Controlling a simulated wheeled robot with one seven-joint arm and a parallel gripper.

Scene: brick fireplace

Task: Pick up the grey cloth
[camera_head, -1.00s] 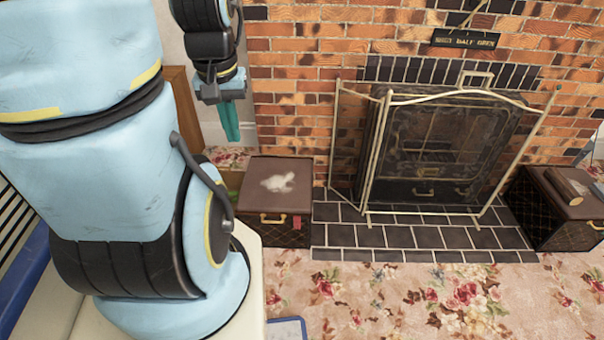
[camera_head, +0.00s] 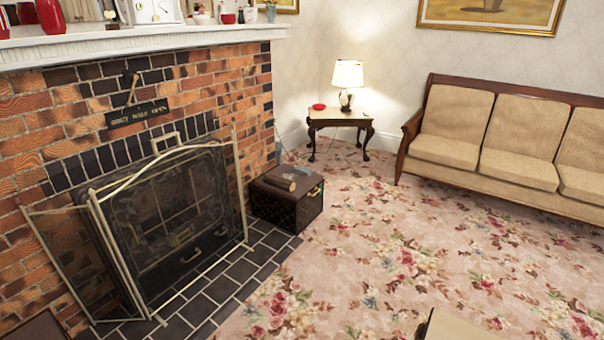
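No grey cloth can be made out for sure in the current head view. A dark brown box (camera_head: 287,204) stands at the right end of the hearth. A brown log-like piece (camera_head: 280,183) lies on its lid, with a small greyish patch beside it that is too small to identify. A corner of another brown box (camera_head: 36,328) shows at the lower left edge; the rest of its lid is out of frame. My gripper and arm are out of view.
A brass-framed fire screen (camera_head: 160,215) stands before the brick fireplace on dark hearth tiles (camera_head: 240,270). A side table (camera_head: 340,122) with a lamp (camera_head: 347,80) and a beige sofa (camera_head: 500,135) stand behind. The flowered carpet (camera_head: 400,245) between is open.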

